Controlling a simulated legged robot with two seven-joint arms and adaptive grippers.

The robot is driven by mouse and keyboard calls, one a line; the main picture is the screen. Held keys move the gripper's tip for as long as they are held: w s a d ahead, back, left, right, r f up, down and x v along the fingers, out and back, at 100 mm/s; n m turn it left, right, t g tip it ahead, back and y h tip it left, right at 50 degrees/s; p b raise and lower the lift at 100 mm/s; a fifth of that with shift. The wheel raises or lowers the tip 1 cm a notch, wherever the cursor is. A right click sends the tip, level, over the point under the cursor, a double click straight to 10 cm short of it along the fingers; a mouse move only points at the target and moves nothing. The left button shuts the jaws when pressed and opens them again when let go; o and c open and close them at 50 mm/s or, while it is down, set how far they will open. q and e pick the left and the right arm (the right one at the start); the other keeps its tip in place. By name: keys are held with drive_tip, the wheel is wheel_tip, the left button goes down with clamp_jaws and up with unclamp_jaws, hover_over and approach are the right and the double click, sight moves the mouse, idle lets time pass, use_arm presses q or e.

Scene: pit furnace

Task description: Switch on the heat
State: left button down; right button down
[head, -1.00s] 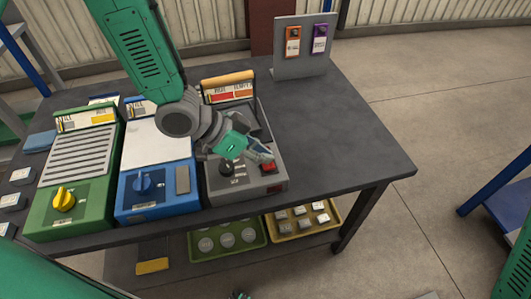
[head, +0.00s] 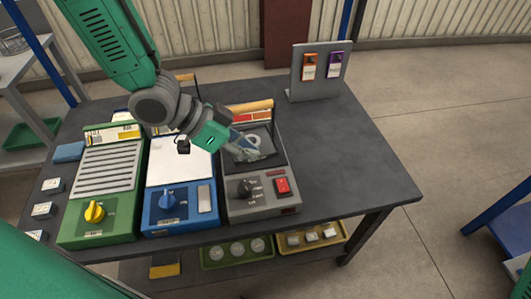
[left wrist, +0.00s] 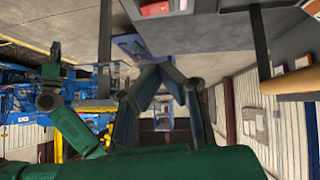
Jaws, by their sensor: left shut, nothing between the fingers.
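The grey furnace unit (head: 262,206) stands third from the left on the dark table. A dark recessed top with a pale ring-like part (head: 252,142) lies behind the panel. My left gripper (head: 256,153) is shut and empty. It is over the recessed top, behind the switch and apart from it. Its fingers also show in the left wrist view (left wrist: 160,72). My right gripper is not in view.
A blue unit (head: 167,219) with a blue knob and a green unit (head: 92,228) with a yellow knob stand to the left. A grey stand (head: 318,82) holds orange and purple cards. The tabletop (head: 360,160) is clear at right. Trays sit on the lower shelf.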

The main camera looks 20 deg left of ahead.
use_arm(q)
drive_tip(key=shift+s+a+r, duration=0.2)
drive_tip(key=shift+r, duration=0.15)
drive_tip(key=shift+s+d+f+b, duration=0.1)
drive_tip(key=shift+s+d+b, duration=0.15)
drive_tip(key=shift+s+b, duration=0.45)
drive_tip(key=shift+w, duration=0.15)
